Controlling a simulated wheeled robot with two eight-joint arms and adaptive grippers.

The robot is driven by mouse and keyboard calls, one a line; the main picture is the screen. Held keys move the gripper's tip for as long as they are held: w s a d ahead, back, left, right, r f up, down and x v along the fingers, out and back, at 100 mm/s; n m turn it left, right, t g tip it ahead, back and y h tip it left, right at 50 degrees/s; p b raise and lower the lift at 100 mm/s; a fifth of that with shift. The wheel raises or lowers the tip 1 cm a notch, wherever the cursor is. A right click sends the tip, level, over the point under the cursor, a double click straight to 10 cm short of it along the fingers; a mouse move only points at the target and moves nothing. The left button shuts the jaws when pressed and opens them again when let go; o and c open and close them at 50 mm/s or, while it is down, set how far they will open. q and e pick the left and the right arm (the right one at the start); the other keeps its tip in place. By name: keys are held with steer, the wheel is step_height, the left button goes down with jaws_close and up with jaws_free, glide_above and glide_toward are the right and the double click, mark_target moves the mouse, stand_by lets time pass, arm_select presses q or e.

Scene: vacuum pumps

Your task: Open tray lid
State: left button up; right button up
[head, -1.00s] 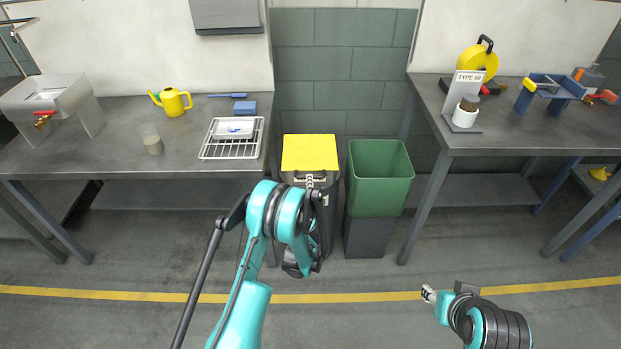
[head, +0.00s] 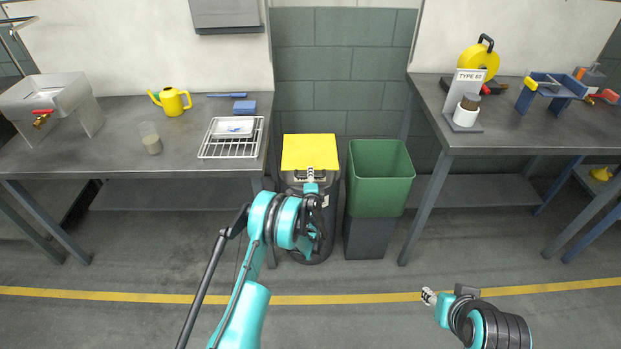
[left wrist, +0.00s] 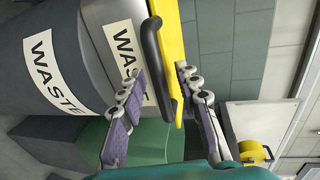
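The yellow lid (head: 310,150) lies flat on a dark grey waste bin (head: 327,215) and looks closed. Its black handle (left wrist: 152,45) projects along the front edge. The bin's WASTE labels show sideways in the left wrist view. My left gripper (head: 310,178) is at the lid's front edge. In the left wrist view the left gripper (left wrist: 160,98) is open, with one finger on each side of the handle and lid edge; whether it touches them I cannot tell. My right gripper (head: 429,296) is low at the right, away from the bin; its finger opening is too small to tell.
A green open bin (head: 380,180) stands close to the right of the waste bin. The left bench (head: 70,160) holds a wire rack (head: 231,153) with a white tray (head: 233,127), and a yellow watering can (head: 172,102). Another bench (head: 540,130) stands at right.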

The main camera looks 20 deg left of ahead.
arm_select(q)
jaws_close()
